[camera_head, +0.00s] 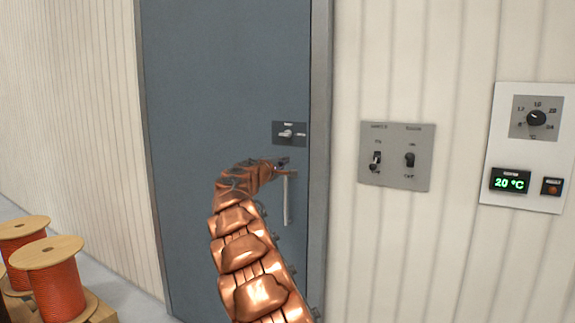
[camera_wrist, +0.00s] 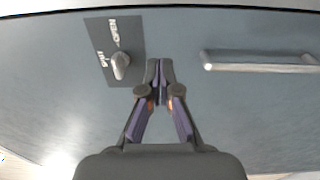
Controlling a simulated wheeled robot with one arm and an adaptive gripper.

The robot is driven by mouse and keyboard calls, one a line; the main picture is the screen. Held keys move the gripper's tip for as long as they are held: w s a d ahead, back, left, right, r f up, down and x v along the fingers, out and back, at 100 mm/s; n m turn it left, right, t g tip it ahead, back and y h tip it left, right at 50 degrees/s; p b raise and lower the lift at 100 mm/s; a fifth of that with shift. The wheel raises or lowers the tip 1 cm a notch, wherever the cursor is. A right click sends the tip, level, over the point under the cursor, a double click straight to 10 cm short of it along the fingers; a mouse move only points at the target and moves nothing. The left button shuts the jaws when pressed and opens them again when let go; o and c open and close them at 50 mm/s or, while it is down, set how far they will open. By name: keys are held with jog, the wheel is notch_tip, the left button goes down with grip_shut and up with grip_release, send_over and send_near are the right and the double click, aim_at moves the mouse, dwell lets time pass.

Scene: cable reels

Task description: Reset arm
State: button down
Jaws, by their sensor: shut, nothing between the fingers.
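My copper-coloured arm (camera_head: 243,243) rises from the bottom of the head view and bends right near its top. My gripper (camera_head: 283,163) is at its end, in front of the grey-blue door (camera_head: 225,80), close to the handle. In the wrist view my gripper (camera_wrist: 159,68) is shut with its fingertips together and nothing between them. It points at the door face between a small latch knob (camera_wrist: 120,62) on the left and the bar handle (camera_wrist: 260,62) on the right. Whether the fingertips touch the door I cannot tell.
The latch plate (camera_head: 289,134) sits above the handle (camera_head: 286,200). Right of the door are a switch panel (camera_head: 394,155) and a white control panel (camera_head: 500,150) with a dial and a green display. Wooden cable reels (camera_head: 56,282) with red cable stand at lower left.

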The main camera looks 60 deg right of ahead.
jog(key=shift+s+a+b, duration=0.1)
jog(key=shift+a+b, duration=0.4)
jog(key=shift+a, duration=1.65)
